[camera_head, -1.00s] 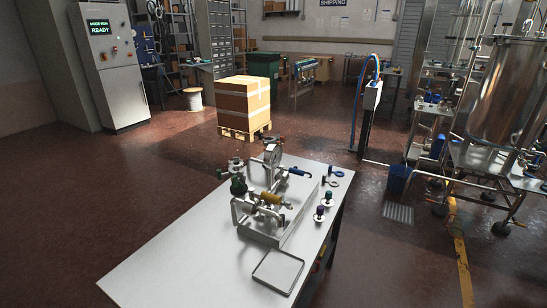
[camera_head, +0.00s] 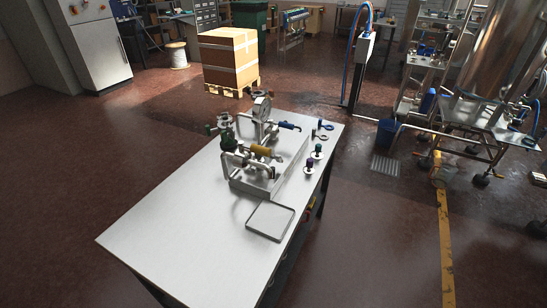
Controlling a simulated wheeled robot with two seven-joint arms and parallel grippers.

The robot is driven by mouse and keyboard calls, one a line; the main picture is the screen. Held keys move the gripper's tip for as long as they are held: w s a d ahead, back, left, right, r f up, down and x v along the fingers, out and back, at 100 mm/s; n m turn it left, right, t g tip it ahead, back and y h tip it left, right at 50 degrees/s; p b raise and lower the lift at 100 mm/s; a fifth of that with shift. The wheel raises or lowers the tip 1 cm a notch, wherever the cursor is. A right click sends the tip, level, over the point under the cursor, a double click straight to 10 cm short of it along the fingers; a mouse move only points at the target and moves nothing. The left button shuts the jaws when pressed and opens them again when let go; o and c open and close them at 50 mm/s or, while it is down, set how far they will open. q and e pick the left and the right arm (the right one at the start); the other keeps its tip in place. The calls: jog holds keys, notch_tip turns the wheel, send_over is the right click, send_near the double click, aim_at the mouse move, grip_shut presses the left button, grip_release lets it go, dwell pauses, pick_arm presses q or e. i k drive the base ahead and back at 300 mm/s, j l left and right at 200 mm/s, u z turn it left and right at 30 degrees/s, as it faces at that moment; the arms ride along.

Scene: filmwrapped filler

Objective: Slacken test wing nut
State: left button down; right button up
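A small metal pipe-and-valve rig (camera_head: 248,185) stands in a shallow grey tray on the far part of the steel table (camera_head: 170,230). It carries a round gauge (camera_head: 262,108), a green knob (camera_head: 228,142), a yellow-sleeved part (camera_head: 261,150) and a blue-handled part (camera_head: 288,125). A wing nut is too small to make out among these fittings. Neither of my grippers shows in the head view.
An empty square tray (camera_head: 270,221) lies in front of the rig. The table's near left is bare. A boxed pallet (camera_head: 230,60) stands behind; open floor surrounds the table.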

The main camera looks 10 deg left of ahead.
aim_at(278, 157)
jog(key=i+l+u, duration=0.4)
jog(key=l, duration=0.35)
jog(key=i+l+u, duration=0.2)
jog(key=l, duration=0.2)
jog(key=i+l+u, duration=0.2)
jog(key=l, duration=0.25)
jog(key=i+l+u, duration=0.2)
jog(key=l, duration=0.25)
jog(key=l+u, duration=0.2)
jog(key=l, duration=0.25)
jog(key=l+u, duration=0.2)
jog(key=l, duration=0.25)
